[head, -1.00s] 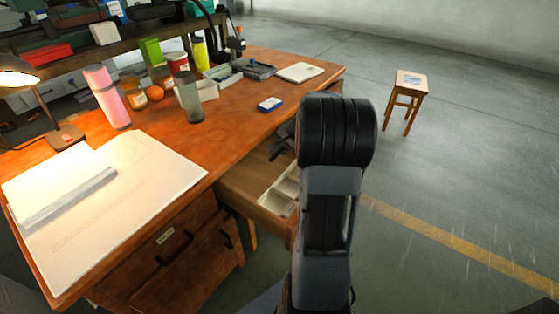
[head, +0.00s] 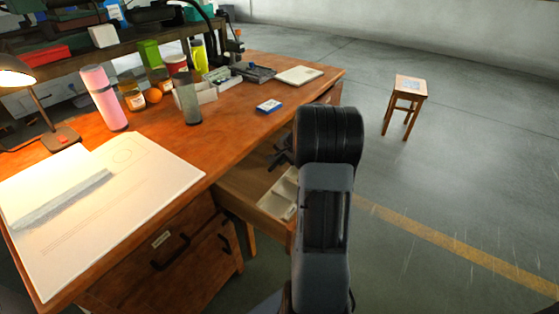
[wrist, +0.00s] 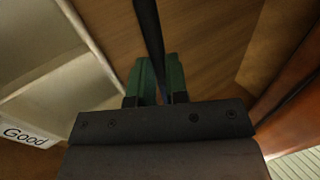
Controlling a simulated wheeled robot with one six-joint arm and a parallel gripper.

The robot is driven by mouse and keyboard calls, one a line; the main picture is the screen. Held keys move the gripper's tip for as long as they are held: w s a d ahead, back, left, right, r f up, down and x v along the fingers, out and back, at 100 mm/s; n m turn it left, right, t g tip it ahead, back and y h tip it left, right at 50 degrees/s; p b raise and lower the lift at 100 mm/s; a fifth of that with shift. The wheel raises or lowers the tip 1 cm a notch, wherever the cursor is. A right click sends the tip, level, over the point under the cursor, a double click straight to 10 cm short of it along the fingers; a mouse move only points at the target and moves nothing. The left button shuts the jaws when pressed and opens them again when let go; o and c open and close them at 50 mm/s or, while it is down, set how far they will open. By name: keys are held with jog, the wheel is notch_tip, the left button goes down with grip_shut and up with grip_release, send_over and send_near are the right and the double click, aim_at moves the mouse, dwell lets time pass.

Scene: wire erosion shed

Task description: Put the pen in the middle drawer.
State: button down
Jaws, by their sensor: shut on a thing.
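In the wrist view my gripper (wrist: 156,82), with green fingers, is shut on a dark, thin pen (wrist: 149,30). The pen stretches away from the fingertips toward the top of the picture. Behind it is the wooden floor of the open middle drawer (wrist: 205,45), with a pale divided tray (wrist: 65,100) on the left. I cannot tell how high the pen is above the drawer floor. In the head view the pulled-out drawer (head: 238,190) shows under the desk, its right part hidden by my arm.
The desk (head: 150,140) holds a lamp, a pink bottle (head: 103,97), jars, a dark cup, a blue-and-white box (head: 269,106) and large papers. A small stool (head: 407,90) stands on open floor at right.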

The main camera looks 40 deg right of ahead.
jog(key=shift+f+b, duration=0.55)
jog(key=shift+f, duration=0.1)
jog(key=c, duration=1.1)
grip_release()
jog(key=shift+r, duration=0.1)
jog(key=shift+r+p, duration=0.5)
jog(key=shift+p, duration=0.05)
jog(key=p+v, duration=0.3)
jog(key=v, duration=0.8)
jog(key=s+a+r+n+g, duration=0.15)
jog(key=a+n, duration=0.25)
jog(key=a, duration=0.5)
jog(key=s+a+r+n+g, duration=0.1)
jog(key=s+a+r+n, duration=0.15)
jog(key=a, duration=0.55)
jog(key=s+a+n, duration=0.2)
jog(key=s+a, duration=0.1)
jog(key=s+a+f+n+h, duration=0.1)
jog(key=s+a+n, duration=0.2)
jog(key=s+a+n+h, duration=0.1)
jog(key=s+a+n, duration=0.1)
jog(key=s+a, duration=0.2)
jog(key=shift+a+f+n, duration=0.1)
jog(key=shift+f+n, duration=0.25)
jog(key=shift+f, duration=0.05)
